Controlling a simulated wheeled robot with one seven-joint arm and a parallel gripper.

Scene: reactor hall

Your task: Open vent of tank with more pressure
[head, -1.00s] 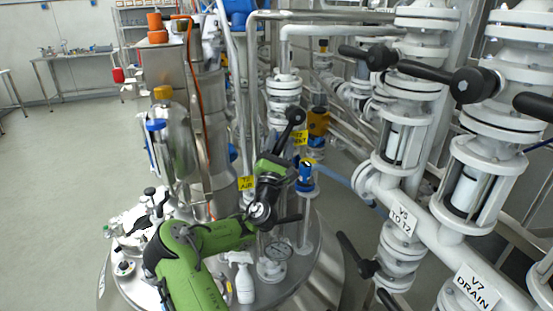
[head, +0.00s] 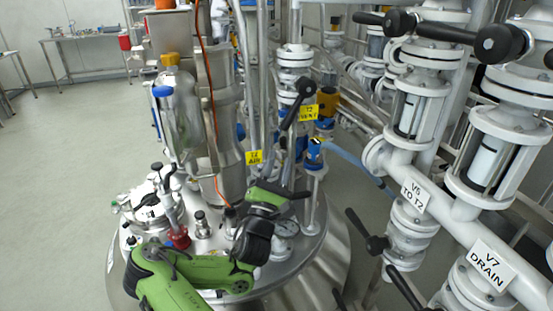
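The tank with a steel lid (head: 310,245) stands in the lower middle of the head view. A yellow label reading T2 VENT (head: 309,112) is beside a black lever handle (head: 303,92), which is tilted up to the right. A lower yellow label appears to read T2 AIR (head: 254,157). A round pressure gauge (head: 287,227) on the lid is partly hidden by my green arm, and its reading is too small to tell. My gripper (head: 284,190) is around the end of the arm, below the vent handle and apart from it.
White valve columns stand on the right, with labels V6 TO T2 (head: 414,193) and V7 DRAIN (head: 487,260). Their black handles (head: 445,33) stick out. A steel cylinder (head: 184,110) stands left of the vent pipes. The floor (head: 60,190) at left is clear.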

